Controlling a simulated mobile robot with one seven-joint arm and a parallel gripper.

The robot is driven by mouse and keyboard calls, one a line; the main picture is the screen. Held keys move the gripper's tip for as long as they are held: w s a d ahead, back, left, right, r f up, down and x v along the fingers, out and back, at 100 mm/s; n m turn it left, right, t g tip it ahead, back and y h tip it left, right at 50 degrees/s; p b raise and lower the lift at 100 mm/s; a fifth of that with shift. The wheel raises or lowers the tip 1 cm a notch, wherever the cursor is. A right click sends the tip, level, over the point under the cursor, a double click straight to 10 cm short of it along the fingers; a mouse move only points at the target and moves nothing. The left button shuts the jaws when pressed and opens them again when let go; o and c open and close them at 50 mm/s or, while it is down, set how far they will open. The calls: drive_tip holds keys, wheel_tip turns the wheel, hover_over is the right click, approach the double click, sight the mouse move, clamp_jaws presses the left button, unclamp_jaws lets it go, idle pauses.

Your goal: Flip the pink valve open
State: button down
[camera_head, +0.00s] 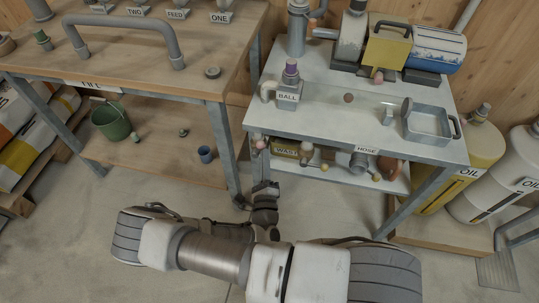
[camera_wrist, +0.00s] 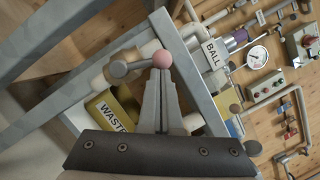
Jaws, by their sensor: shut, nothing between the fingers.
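The pink ball knob (camera_wrist: 162,58) of a valve shows right at my fingertips in the wrist view. In the head view a small pink knob (camera_head: 260,144) shows at the left front of the grey bench. My gripper (camera_wrist: 161,76) is shut and empty, its tips at the knob's lower side; I cannot tell whether they touch it. In the head view my gripper (camera_head: 263,186) is below the bench's front left corner, partly hidden by my own arm.
A yellow WASTE box (camera_wrist: 112,108) sits beside the valve, under the bench. The grey bench (camera_head: 330,118) carries the BALL fitting (camera_head: 288,97) and a metal tray (camera_head: 428,124). A wooden table (camera_head: 130,70) stands left, its leg (camera_head: 222,140) close to my arm. OIL drums (camera_head: 470,165) stand right.

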drive_tip(key=shift+w+a+r+n+g+y+p, duration=0.2)
drive_tip(key=shift+a+r+n+g+y+p, duration=0.25)
drive_tip(key=shift+n+p, duration=0.65)
drive_tip(key=shift+a, duration=0.25)
